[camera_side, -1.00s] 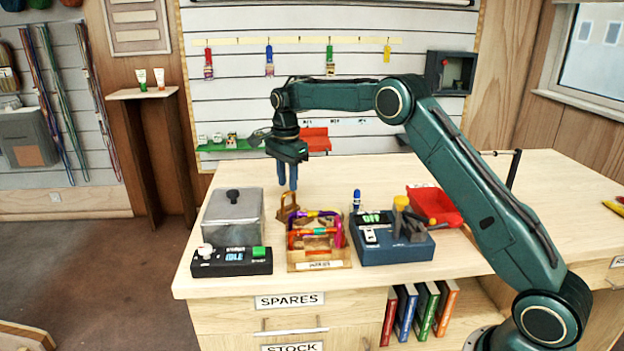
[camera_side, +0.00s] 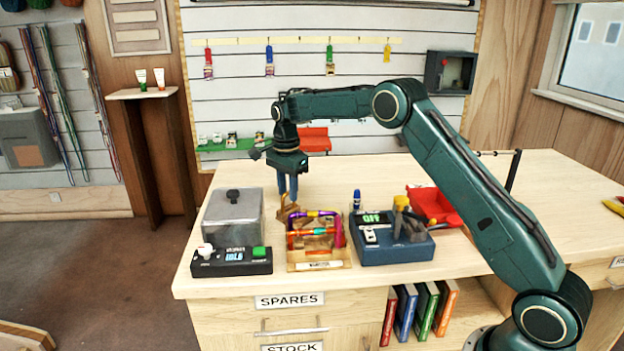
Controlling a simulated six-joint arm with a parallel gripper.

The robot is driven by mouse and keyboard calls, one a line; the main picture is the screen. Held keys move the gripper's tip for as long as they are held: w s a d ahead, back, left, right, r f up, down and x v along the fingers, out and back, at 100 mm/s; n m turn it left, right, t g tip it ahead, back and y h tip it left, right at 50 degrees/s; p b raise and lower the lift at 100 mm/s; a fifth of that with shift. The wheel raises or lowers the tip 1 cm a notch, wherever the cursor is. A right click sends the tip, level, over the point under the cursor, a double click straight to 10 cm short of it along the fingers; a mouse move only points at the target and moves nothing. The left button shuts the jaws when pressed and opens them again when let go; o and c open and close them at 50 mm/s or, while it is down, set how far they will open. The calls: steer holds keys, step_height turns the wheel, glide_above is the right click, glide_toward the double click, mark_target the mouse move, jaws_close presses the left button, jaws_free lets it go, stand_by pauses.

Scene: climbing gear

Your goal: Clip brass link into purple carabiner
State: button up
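The purple carabiner (camera_side: 318,213) lies across the top of a small wooden holder (camera_side: 319,266), with an orange-red piece below it. A brass-coloured link (camera_side: 287,212) is at the holder's back left, beside the purple carabiner and directly below my gripper. My gripper (camera_side: 288,197) points straight down with its two blue fingers reaching the top of the brass link. The fingers are close together, and whether they grip the link is too small to tell.
A grey box with a control panel (camera_side: 232,262) stands left of the holder. A blue device (camera_side: 395,248) with a display stands right of it, with a red tray (camera_side: 433,206) behind. A blue bottle (camera_side: 357,199) stands behind the device.

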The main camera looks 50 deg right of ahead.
jaws_close()
steer(key=shift+r, duration=0.1)
steer(key=shift+r, duration=3.45)
steer(key=shift+s+r, duration=0.1)
steer(key=s+a+r+n, duration=0.1)
steer(key=s+r+n, duration=0.1)
steer(key=s+n, duration=0.3)
steer(key=s+a+r+n, duration=0.2)
steer(key=s+n, duration=0.3)
steer(key=s, duration=0.1)
steer(key=shift+s+a+r, duration=0.15)
steer(key=shift+s+r, duration=0.1)
steer(key=shift+s, duration=0.15)
